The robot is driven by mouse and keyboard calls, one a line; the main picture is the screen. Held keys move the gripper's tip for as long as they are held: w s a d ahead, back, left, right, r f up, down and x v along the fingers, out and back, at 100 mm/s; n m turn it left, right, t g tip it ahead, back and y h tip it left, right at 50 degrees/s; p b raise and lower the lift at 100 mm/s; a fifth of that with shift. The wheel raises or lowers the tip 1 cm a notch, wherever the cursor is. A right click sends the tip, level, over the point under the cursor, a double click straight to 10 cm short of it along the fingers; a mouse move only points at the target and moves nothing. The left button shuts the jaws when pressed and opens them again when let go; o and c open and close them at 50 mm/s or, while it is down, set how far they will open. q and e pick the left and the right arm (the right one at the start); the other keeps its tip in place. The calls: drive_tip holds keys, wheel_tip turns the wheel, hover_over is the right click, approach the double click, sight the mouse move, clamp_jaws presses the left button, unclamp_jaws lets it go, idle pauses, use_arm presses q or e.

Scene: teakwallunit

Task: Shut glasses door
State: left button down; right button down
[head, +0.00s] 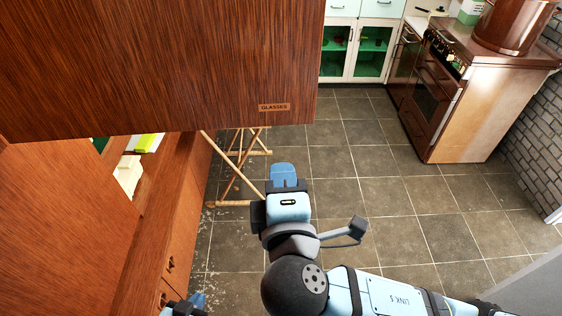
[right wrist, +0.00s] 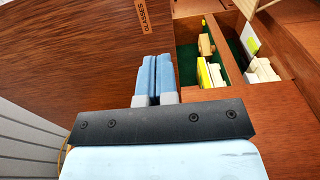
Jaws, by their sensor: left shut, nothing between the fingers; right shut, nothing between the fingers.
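The glasses door (head: 160,60) is a large dark wood panel across the upper left of the head view. It stands out from the unit, open, with a small label reading GLASSES (head: 274,107) near its lower right corner. In the right wrist view the door (right wrist: 60,50) fills the left side. My right gripper (head: 284,172) is shut and empty, below the labelled corner in the picture; its blue fingers (right wrist: 155,78) are together. Whether it touches the door I cannot tell. My left gripper (head: 197,300) is shut and empty at the bottom edge, mostly cut off.
The wall unit (head: 170,215) stands at left, with drawers. Green-lined compartments (right wrist: 200,55) hold small yellow and wooden items. A folding wooden stand (head: 238,165) is on the tiled floor beyond. A stove (head: 440,95) stands at back right. The middle floor (head: 370,195) is clear.

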sight(276, 119)
drive_tip(key=w, duration=0.3)
drive_tip(key=w+p, duration=0.1)
drive_tip(key=w, duration=0.2)
drive_tip(key=w+p, duration=0.1)
drive_tip(key=w, duration=0.3)
drive_tip(key=shift+a+r, duration=0.1)
drive_tip(key=shift+a, duration=0.2)
drive_tip(key=shift+w+p, duration=0.4)
drive_tip(key=shift+w, duration=0.35)
